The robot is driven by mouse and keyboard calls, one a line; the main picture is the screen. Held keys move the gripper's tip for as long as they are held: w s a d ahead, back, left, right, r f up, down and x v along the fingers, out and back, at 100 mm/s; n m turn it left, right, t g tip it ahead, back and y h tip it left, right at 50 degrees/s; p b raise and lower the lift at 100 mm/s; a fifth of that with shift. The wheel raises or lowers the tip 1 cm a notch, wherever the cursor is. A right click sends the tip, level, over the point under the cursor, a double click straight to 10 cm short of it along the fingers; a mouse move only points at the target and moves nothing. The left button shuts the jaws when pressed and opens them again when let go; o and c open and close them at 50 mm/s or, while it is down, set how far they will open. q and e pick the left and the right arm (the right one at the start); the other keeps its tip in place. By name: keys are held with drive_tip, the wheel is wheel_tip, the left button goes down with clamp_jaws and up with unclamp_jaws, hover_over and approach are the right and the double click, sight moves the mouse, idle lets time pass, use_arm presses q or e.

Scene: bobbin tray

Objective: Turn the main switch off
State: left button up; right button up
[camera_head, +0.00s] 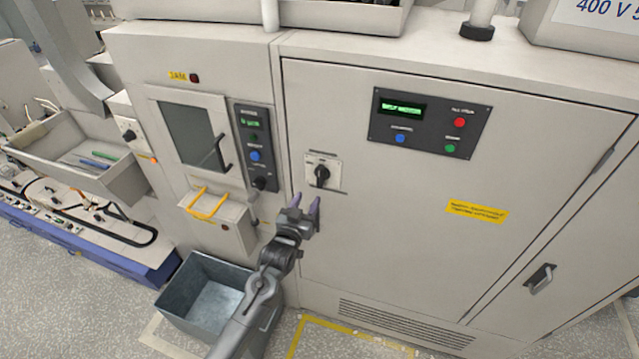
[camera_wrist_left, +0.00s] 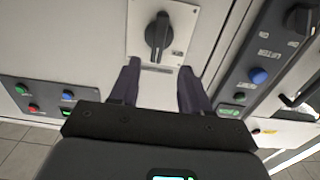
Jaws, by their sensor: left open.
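The main switch (camera_head: 322,173) is a black rotary knob on a pale square plate, set on the cabinet door. Its handle stands roughly upright in the head view. My left gripper (camera_head: 308,203) is just below it in the head view, open and empty, its two purple-grey fingers pointing at the door. In the left wrist view the knob (camera_wrist_left: 158,33) lies ahead, between the lines of the two fingers and beyond their tips (camera_wrist_left: 158,78). The fingers do not touch the knob. My right gripper is in neither view.
A dark panel (camera_head: 427,122) with a green display and red, blue and green buttons is at the upper right of the door. Another control panel (camera_head: 256,150) is left of the switch. A yellow handle (camera_head: 207,203) and an open grey bin (camera_head: 184,301) are lower left.

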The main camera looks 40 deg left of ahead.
sight(319, 178)
use_arm(q)
drive_tip(key=x, duration=0.3)
drive_tip(key=p+x, duration=0.1)
drive_tip(key=x, duration=0.3)
drive_tip(key=p+x, duration=0.1)
drive_tip(key=x, duration=0.3)
drive_tip(key=shift+d+r, duration=0.1)
drive_tip(key=shift+r, duration=0.3)
drive_tip(key=shift+c, duration=0.2)
clamp_jaws()
